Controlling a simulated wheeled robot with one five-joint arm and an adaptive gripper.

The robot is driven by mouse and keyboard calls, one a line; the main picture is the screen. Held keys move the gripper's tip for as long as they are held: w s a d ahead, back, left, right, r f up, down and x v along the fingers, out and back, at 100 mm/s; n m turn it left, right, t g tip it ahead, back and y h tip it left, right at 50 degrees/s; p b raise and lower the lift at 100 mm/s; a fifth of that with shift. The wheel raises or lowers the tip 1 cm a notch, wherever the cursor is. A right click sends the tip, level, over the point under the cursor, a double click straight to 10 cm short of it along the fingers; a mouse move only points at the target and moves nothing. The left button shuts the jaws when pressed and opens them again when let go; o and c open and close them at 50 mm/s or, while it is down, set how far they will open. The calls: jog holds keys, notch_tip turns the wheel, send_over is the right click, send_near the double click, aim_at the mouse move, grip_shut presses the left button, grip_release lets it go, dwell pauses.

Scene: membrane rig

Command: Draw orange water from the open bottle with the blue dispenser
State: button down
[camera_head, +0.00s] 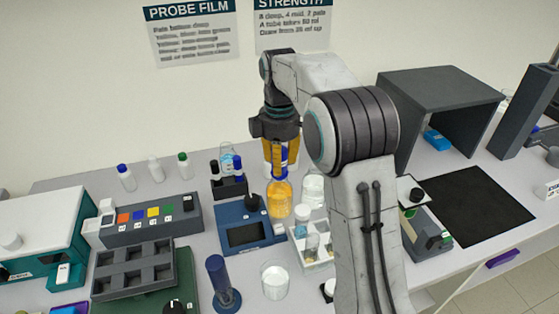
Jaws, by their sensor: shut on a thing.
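My gripper (281,160) points down with its yellow fingers shut on the blue dispenser (284,156), of which only small blue parts show between the fingers. Directly below is a clear bottle of orange water (279,202), upright on the bench beside a dark blue instrument. Blue shows at the bottle's mouth, right under the fingertips. The dispenser's lower end overlaps the bottle's neck in this view. I cannot tell how deep the tip is, or whether any orange water is inside the dispenser.
Beside the bottle are the blue instrument (215,213), a clear jar (313,190) and a white tray (318,266). A beaker (275,282) and a blue stand (218,278) are in front. Small capped bottles stand behind left. A dark hood (440,85) stands right.

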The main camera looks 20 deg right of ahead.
jog(key=shift+r, duration=0.25)
dwell(0.4)
notch_tip(320, 180, up, 10)
jog(key=p, duration=1)
jog(key=shift+f, duration=0.1)
dwell(0.4)
